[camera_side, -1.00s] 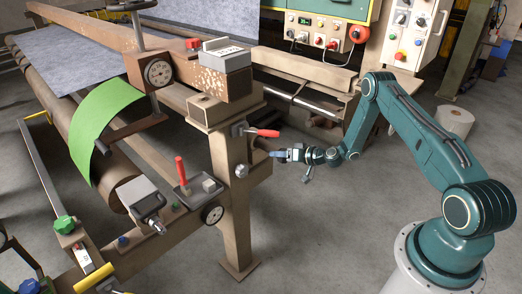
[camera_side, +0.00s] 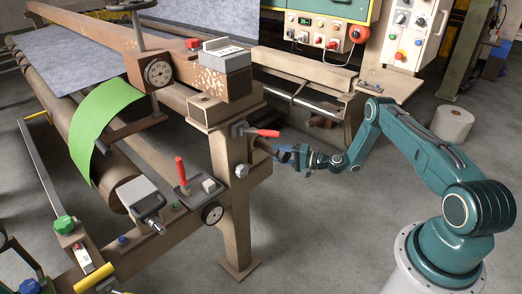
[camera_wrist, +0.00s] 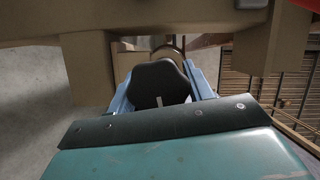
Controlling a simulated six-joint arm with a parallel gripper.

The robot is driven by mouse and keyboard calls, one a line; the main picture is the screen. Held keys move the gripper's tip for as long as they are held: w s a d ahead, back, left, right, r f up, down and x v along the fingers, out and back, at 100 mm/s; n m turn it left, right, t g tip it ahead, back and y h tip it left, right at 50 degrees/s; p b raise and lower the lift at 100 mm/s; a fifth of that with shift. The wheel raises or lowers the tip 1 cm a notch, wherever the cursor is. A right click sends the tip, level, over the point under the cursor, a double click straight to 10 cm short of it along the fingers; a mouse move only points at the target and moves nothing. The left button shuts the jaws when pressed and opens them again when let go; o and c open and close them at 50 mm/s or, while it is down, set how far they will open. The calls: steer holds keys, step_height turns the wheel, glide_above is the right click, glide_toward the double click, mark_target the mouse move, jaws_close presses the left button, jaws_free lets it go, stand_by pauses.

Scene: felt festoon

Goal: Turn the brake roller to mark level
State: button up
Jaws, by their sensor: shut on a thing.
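My gripper (camera_side: 284,154) is at the right side of the brown machine frame's post, below the red-handled lever (camera_side: 264,133). In the wrist view its two blue fingers stand on either side of a black faceted knob (camera_wrist: 158,82), and they are shut on it. The knob has a short white mark on its near face, roughly upright in that view. I take this knob to be the brake roller's end; a round shaft end shows just behind it. The roller's body and any level mark on the frame cannot be made out.
The frame post (camera_side: 233,200) stands close left of my gripper. A control panel (camera_side: 315,32) is behind. The floor in front of my arm is clear.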

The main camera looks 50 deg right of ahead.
steer(key=shift+m, duration=0.3)
steer(key=o, duration=1)
steer(key=shift+c, duration=0.2)
